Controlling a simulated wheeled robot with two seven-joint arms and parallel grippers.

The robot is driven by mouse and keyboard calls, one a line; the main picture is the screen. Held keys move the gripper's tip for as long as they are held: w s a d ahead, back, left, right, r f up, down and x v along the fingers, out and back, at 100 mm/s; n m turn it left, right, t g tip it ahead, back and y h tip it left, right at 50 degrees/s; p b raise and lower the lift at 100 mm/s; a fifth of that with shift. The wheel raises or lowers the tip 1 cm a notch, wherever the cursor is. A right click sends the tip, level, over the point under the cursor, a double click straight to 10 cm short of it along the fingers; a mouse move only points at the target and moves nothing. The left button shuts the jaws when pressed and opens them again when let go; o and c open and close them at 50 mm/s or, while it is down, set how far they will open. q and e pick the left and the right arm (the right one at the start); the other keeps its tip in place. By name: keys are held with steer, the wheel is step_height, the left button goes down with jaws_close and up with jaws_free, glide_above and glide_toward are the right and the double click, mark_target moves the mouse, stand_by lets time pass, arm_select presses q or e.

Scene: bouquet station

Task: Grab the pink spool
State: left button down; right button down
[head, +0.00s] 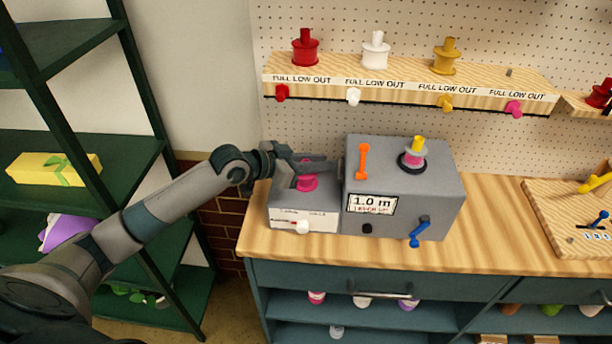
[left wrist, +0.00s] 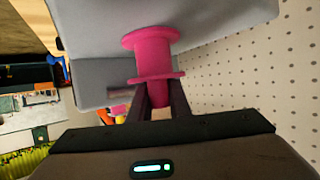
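A pink spool (head: 307,183) is upright at the top of the small grey box (head: 322,204) on the bench. My left gripper (head: 308,163) is over it, coming from the left. In the left wrist view, the same pink spool (left wrist: 150,48) has its narrow stem between the fingertips (left wrist: 161,98). The fingers lie close on both sides of the stem, and the gripper looks shut on it. Whether the spool's far flange touches the box is hard to tell. My right gripper is not in view.
Above, a shelf (head: 400,82) holds red, white and yellow spools.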

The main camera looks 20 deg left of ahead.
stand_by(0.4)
arm_select(q)
step_height(320, 180, up, 28)
steer(key=b, duration=0.6)
steer(key=shift+f, duration=0.1)
stand_by(0.6)
